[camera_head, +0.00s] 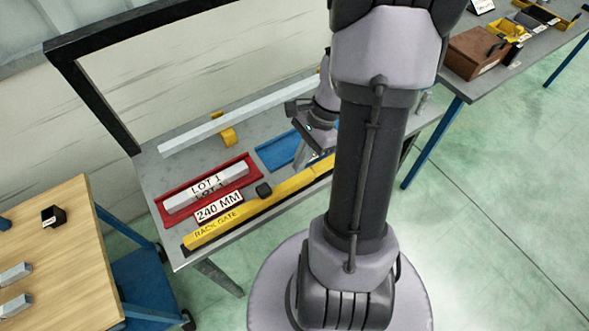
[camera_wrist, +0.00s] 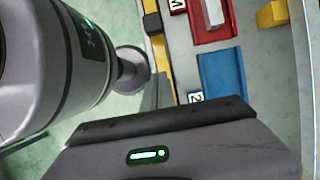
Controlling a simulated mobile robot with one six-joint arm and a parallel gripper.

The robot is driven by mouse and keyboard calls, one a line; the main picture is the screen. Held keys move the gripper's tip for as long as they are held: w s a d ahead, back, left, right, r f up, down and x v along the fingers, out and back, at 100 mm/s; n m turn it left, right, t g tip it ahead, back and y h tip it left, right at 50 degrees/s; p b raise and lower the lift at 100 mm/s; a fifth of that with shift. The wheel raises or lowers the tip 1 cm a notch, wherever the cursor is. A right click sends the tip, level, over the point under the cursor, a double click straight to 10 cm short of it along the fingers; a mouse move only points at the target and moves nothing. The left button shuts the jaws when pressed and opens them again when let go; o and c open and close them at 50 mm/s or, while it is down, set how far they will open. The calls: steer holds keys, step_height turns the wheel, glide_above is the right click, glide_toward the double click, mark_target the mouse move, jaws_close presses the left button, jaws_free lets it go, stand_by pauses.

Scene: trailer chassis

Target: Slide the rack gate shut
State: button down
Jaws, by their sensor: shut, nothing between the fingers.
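The rack gate (camera_head: 222,226) is a long yellow bar labelled RACK GATE along the near edge of the grey bench in the head view. A black knob (camera_head: 264,190) stands on it near its middle. The gate also shows as a yellow strip (camera_wrist: 160,52) in the wrist view, with the knob (camera_wrist: 152,23) near the top. My gripper (camera_head: 303,152) is over the bench, right of the knob and near the blue tray, apart from the knob. Its grey fingers (camera_wrist: 156,93) look shut and empty. My arm hides the gate's right end in the head view.
A red tray (camera_head: 164,214) holds a pale bar marked LOT 1. A blue tray (camera_head: 272,157) lies right of it. A long pale bar (camera_head: 235,117) rests on yellow supports behind. A wooden table (camera_head: 60,240) stands left; another bench with bins stands at upper right.

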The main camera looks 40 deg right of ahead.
steer(key=a+p+v, duration=0.1)
steer(key=v, duration=0.5)
steer(key=shift+w+r, duration=0.2)
steer(key=shift+w, duration=0.1)
